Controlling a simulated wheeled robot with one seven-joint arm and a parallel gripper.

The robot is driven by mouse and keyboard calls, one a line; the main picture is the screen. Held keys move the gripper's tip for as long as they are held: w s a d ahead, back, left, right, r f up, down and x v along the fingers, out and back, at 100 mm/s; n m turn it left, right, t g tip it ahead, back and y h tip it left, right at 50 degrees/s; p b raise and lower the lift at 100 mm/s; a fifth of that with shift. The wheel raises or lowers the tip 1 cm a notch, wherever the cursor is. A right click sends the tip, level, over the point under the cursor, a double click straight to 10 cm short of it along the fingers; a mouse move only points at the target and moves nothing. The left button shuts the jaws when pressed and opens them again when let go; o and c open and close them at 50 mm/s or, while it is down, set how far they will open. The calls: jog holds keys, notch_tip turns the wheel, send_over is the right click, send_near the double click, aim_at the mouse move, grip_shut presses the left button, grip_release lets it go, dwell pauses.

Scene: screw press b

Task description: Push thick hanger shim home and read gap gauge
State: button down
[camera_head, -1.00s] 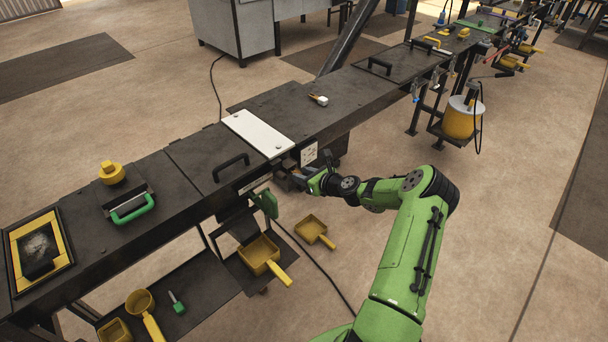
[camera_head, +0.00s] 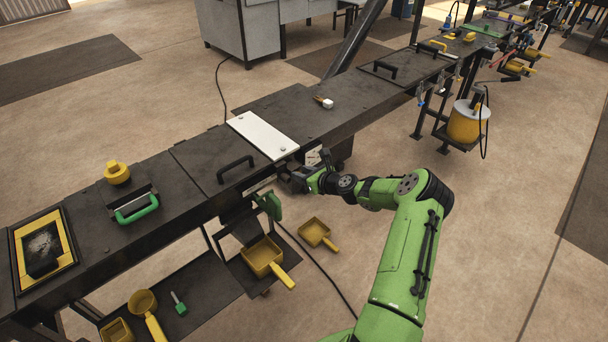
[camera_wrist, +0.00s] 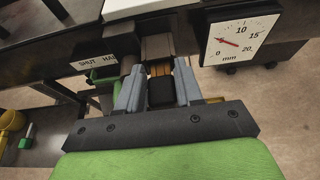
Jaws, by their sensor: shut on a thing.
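In the wrist view, the grey fingers of my gripper (camera_wrist: 159,75) are shut on the shim (camera_wrist: 161,93), whose near end is a dark block. Beyond it a striped orange-brown part reaches up to a brownish slot (camera_wrist: 157,46) under the bench edge. How deep it sits is hard to tell. The white gap gauge (camera_wrist: 240,44) stands to the right; its red needle points up and left, between 0 and 10 mm. In the head view, my gripper (camera_head: 294,178) is at the bench's front side and partly covers the gauge (camera_head: 312,158).
The dark bench (camera_head: 285,105) carries a white plate (camera_head: 263,135) and a black handle (camera_head: 235,167). A green part (camera_head: 268,205) hangs just left of my gripper. Yellow scoops (camera_head: 263,257) sit below on a shelf. Open floor lies to the right.

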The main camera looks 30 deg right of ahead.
jog(key=c, duration=0.7)
grip_release()
jog(key=shift+o, duration=0.2)
jog(key=shift+a, duration=0.1)
jog(key=p+v, duration=0.2)
jog(key=v, duration=1.4)
